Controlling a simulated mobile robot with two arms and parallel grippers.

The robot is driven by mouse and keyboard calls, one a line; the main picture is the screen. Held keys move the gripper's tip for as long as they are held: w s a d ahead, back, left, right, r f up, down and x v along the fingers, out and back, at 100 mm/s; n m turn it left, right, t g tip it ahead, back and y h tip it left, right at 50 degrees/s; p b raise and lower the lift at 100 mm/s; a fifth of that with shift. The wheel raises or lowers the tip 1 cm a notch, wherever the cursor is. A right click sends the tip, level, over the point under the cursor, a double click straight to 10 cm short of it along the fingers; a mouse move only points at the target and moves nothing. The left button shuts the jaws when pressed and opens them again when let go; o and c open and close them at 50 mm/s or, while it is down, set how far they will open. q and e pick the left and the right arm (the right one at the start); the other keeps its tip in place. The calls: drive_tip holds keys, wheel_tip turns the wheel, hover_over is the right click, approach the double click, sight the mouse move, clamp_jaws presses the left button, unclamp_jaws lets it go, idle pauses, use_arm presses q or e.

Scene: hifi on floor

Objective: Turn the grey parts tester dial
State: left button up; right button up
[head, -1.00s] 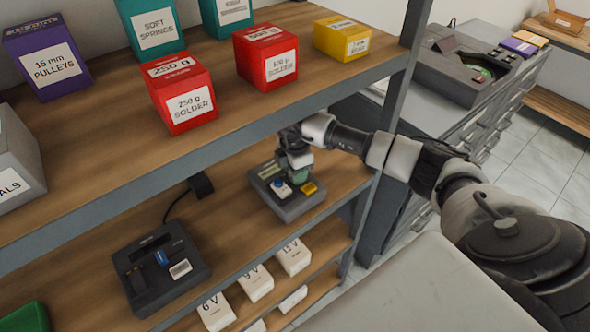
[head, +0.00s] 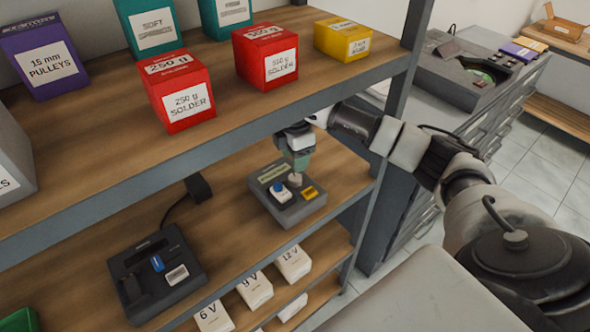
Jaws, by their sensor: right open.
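The grey parts tester (head: 290,214) sits on the middle shelf near its right end. On its top are a pale grey knob (head: 295,180), which looks like the dial, a blue button on a white base (head: 279,189), a yellow patch (head: 309,193) and a small display strip (head: 272,173). My right gripper (head: 298,166) is just above and behind the knob, pointing down, with greenish fingers. It is open and appears empty; whether the fingertips touch the knob is too small to tell. My left gripper is not in view.
A black device (head: 150,285) with a blue part stands to the left on the same shelf. White boxes (head: 254,290) stand below.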

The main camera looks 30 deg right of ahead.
drive_tip(key=shift+r, duration=0.5)
